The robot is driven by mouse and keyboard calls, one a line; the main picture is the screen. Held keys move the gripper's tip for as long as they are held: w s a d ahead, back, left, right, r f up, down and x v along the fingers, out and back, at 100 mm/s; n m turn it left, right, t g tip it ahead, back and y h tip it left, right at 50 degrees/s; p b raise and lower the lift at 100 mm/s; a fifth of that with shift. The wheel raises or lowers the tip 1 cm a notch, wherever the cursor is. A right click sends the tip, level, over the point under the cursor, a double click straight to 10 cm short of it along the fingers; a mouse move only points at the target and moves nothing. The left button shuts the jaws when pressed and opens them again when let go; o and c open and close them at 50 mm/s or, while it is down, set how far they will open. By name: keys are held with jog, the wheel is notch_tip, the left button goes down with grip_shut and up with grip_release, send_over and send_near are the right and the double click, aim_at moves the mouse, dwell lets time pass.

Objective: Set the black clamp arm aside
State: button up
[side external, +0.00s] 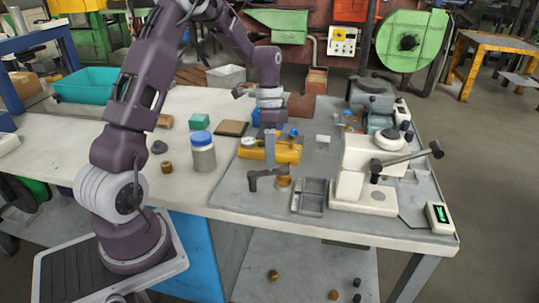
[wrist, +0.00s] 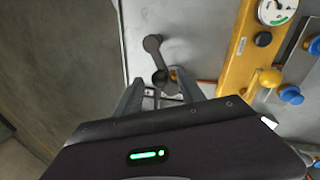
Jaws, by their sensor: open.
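The black clamp arm (side external: 264,175) is a short dark bar with rounded ends, at the front of the grey mat beside a small brass piece (side external: 284,182). In the wrist view the clamp arm (wrist: 153,54) runs up the picture, its lower end just beyond and between the fingertips. My gripper (side external: 270,155) is above the clamp arm, pointing down. Its two fingers stand apart in the wrist view (wrist: 160,92), with nothing seen held. Whether a finger touches the clamp arm cannot be told. The gripper body hides what lies below.
A yellow fixture (side external: 284,152) with a gauge stands close behind. A grey divided tray (side external: 311,198) and a cream machine with a lever (side external: 362,185) are to the right. A blue-lidded jar (side external: 203,155) stands left. The white table's front left (side external: 200,190) is clear.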

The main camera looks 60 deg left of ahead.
jog(key=shift+d+f, duration=0.1)
jog(key=shift+f, duration=0.4)
jog(key=shift+c, duration=0.3)
grip_shut()
jog(key=shift+r, duration=0.1)
dwell(0.7)
